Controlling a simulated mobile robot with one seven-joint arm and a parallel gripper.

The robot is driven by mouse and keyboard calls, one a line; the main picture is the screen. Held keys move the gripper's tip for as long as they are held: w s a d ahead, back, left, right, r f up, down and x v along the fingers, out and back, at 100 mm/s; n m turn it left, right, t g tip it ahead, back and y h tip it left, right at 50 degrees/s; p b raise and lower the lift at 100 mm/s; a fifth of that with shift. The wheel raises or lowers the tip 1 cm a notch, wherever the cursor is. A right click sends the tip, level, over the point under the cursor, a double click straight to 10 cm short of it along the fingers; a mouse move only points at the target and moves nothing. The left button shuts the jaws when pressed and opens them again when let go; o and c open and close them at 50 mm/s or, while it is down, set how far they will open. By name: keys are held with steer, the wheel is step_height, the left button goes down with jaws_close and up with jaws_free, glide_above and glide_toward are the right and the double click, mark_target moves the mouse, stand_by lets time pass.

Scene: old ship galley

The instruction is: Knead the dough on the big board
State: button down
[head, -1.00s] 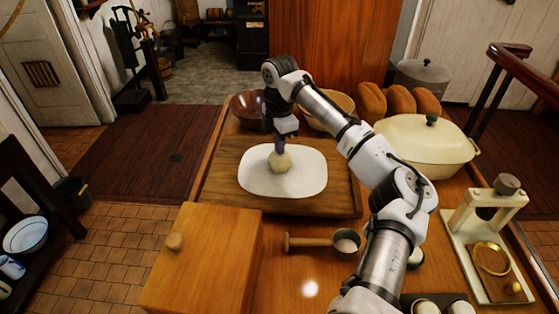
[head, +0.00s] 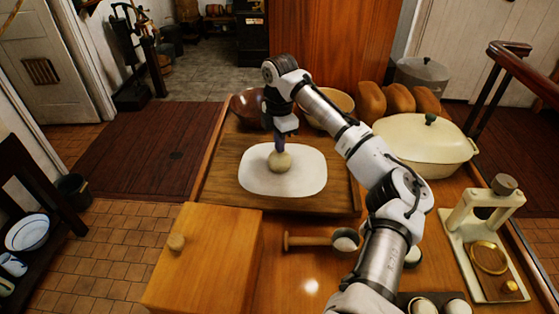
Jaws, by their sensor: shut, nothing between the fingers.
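The dough (head: 280,162) is a small pale ball in the middle of a white, rounded patch (head: 310,180), which looks like flour or a mat. The patch lies on the big wooden board (head: 225,195) on the counter. My gripper (head: 280,150) points straight down with its shut fingertips at the top of the dough, seeming to touch it. The fingers hide part of the ball's top. I cannot tell how far they press in.
Behind the board stand a dark bowl (head: 246,103) and a lighter bowl (head: 340,101). Loaves (head: 398,98) and a cream lidded dish (head: 425,145) stand right. In front are a wooden box (head: 205,255), a handled scoop (head: 310,240) and a cream press-like stand (head: 480,215).

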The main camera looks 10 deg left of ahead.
steer(key=shift+f, duration=0.3)
steer(key=shift+s+f, duration=0.1)
steer(key=shift+f, duration=0.15)
stand_by(0.7)
steer(key=shift+r+p, duration=0.15)
steer(key=shift+p, duration=0.25)
steer(key=shift+r, duration=0.15)
steer(key=shift+r, duration=0.1)
steer(key=shift+f, duration=0.3)
stand_by(0.8)
steer(key=shift+r, duration=0.1)
stand_by(0.3)
steer(key=shift+r, duration=3.1)
